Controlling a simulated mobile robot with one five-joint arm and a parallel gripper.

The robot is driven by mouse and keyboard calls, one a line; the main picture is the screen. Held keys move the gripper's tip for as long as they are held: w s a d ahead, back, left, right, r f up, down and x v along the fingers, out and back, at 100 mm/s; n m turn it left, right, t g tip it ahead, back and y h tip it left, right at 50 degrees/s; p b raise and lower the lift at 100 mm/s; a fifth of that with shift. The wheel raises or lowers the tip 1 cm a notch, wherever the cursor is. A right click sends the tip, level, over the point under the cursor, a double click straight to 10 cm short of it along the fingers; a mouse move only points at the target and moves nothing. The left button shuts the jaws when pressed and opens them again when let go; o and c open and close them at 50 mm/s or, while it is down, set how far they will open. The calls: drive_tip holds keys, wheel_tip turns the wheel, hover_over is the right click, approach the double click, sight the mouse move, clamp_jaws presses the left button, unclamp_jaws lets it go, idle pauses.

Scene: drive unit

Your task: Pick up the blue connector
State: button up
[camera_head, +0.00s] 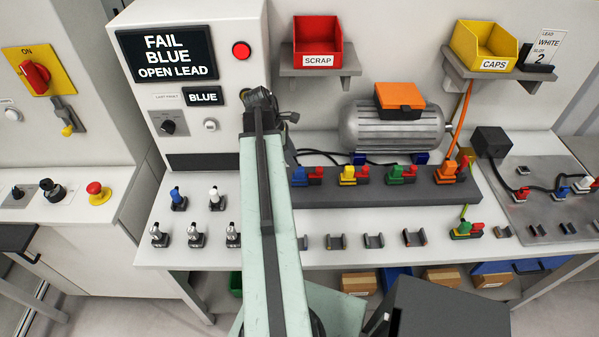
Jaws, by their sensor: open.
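A blue connector (178,199) with a dark base stands upright at the left of the white bench, in front of the display panel. Another blue connector (299,176) sits beside a red one at the left end of the dark grey block. My arm reaches up the middle of the view. My gripper (265,100) is at its dark far end, in front of the panel's right edge and apart from both blue connectors. Its fingers are small and hard to make out, and nothing shows held in it. My arm hides part of the bench.
The panel screen (165,55) reads "FAIL BLUE OPEN LEAD". A white connector (215,198) and several silver ones stand near the left blue one. Yellow, green and orange connectors share the grey block (400,200) below a motor (393,127). Red SCRAP (318,61) and yellow CAPS (494,65) bins are above.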

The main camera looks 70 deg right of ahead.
sight(300, 168)
drive_tip(key=b+x, duration=0.4)
drive_tip(key=x, duration=0.1)
drive_tip(key=b+x, duration=0.2)
drive_tip(key=shift+w+f+b, duration=0.1)
drive_tip(key=shift+f+b, duration=0.3)
drive_tip(key=shift+f, duration=0.1)
drive_tip(key=shift+r, duration=0.15)
drive_tip(key=shift+c, duration=0.3)
clamp_jaws()
